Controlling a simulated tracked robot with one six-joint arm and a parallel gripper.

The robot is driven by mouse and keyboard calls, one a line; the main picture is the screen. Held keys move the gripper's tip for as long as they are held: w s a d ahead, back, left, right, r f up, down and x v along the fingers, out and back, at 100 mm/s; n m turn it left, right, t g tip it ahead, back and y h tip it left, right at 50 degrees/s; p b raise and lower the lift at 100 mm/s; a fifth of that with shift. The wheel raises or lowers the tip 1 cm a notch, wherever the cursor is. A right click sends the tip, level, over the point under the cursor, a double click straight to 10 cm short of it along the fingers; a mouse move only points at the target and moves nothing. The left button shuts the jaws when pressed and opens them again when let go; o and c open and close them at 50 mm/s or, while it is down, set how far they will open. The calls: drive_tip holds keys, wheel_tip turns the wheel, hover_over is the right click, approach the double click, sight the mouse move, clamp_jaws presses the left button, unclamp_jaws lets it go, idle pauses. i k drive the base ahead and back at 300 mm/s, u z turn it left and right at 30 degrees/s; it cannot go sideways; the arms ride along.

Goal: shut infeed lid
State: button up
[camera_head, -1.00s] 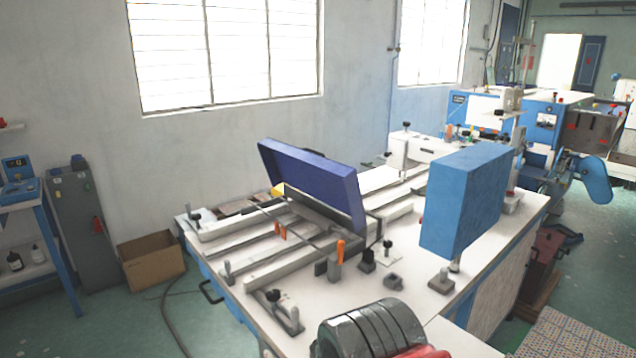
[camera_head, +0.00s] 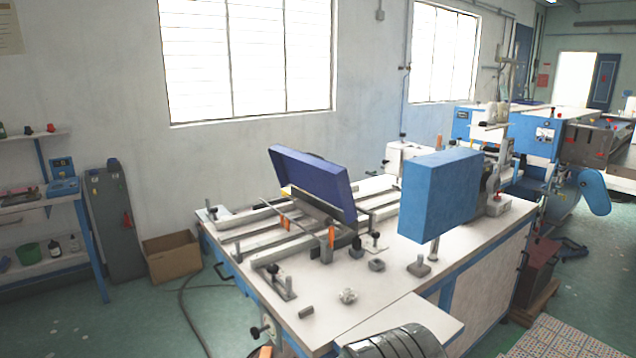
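The infeed lid (camera_head: 312,184) is a dark blue, shallow box-like cover. It stands tilted up and open over the rails of the white machine table (camera_head: 318,297), left of a large light-blue box-shaped housing (camera_head: 440,197). Dark parts lie under its lower edge. My gripper is not visible in this view. A dark ribbed cylindrical part (camera_head: 395,343) shows at the bottom edge, and I cannot tell whether it belongs to my arm.
Clamps, posts and orange-handled levers stand on the table around the lid. A cardboard box (camera_head: 172,256) and a grey cabinet (camera_head: 112,222) stand on the floor at left. Blue machines (camera_head: 535,130) fill the back right. Green floor is free at the front left.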

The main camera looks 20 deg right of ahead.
sight(329, 182)
drive_tip(key=u, duration=0.05)
drive_tip(key=k, duration=0.4)
drive_tip(key=z, duration=2.25)
drive_tip(key=i, duration=2.05)
drive_tip(key=z, duration=0.05)
